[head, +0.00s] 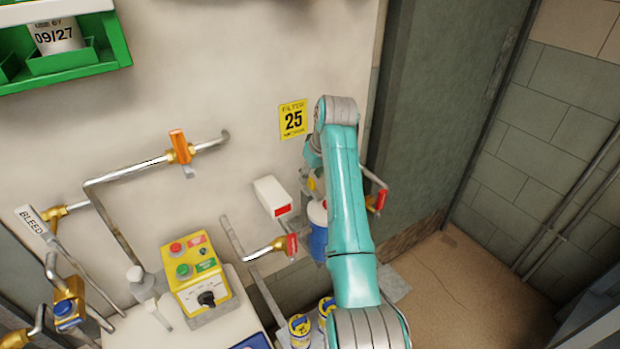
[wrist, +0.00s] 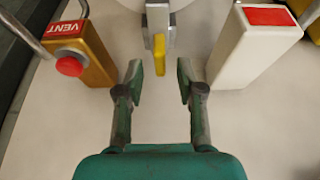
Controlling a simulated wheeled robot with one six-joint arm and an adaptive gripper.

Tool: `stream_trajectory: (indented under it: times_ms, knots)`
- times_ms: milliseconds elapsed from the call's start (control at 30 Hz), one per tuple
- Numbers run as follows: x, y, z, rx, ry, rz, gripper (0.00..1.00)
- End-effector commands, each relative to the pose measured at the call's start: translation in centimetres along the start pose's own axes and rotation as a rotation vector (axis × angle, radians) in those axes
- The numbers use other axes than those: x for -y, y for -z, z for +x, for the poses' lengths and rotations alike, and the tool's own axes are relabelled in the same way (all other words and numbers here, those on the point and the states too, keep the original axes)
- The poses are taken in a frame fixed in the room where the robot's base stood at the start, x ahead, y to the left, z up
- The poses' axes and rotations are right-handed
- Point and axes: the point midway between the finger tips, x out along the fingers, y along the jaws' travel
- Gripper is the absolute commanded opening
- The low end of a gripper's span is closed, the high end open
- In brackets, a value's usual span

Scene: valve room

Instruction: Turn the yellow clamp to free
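The yellow clamp (wrist: 159,52) shows in the wrist view as a narrow yellow lever on a grey metal bracket at the top middle. It points towards my gripper. My gripper (wrist: 160,80) is open, its two fingers apart with nothing between them. The clamp lies just beyond the fingertips, about midway between them, with no contact visible. In the head view a small bit of yellow (head: 311,184) shows beside my teal arm. My arm hides my gripper and most of the clamp area there.
In the wrist view, a brass block with a red VENT button (wrist: 80,50) stands left, and a white box with a red top (wrist: 252,42) stands right, close to the fingers. In the head view, a red-handled valve (head: 291,245) and yellow control box (head: 196,273) are left of my arm.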

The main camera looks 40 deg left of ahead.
Motion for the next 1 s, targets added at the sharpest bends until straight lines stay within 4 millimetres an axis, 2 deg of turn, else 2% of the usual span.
stream_trajectory:
  times_ms: [200, 567, 700, 733, 1000]
  knots:
    - [0.0, 0.0, 2.1, 0.000, 0.000, -0.001, 0.38]
    - [0.0, 0.0, 2.6, 0.000, 0.000, -0.001, 0.38]
    - [0.0, 0.0, 2.6, -0.001, 0.000, 0.000, 0.05]
    - [0.0, 0.0, 2.6, -0.001, 0.000, 0.000, 0.00]
    - [0.0, 0.0, 2.6, -0.001, -0.002, 0.004, 0.00]
